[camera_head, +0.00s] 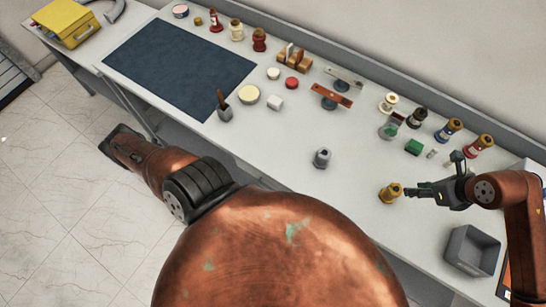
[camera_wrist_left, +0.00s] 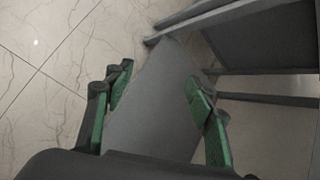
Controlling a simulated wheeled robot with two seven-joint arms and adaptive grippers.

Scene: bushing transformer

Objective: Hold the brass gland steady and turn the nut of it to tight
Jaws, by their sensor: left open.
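The brass gland (camera_head: 391,193) stands on the white bench at the right in the head view. Its nut cannot be told apart clearly at this size. My right gripper (camera_head: 414,190) is just to the right of the gland, with its fingers pointing toward it. Whether they touch the gland or are shut is unclear. My left gripper (camera_wrist_left: 158,95) is open and empty in the left wrist view, with green finger pads, over the floor beside the bench. In the head view, my left arm reaches out to the left, away from the gland.
A grey metal fitting (camera_head: 322,158) stands left of the gland. A grey bin (camera_head: 472,250) is at the front right. A dark mat (camera_head: 180,65) covers the left of the bench (camera_head: 290,135). Open bench lies around the fitting.

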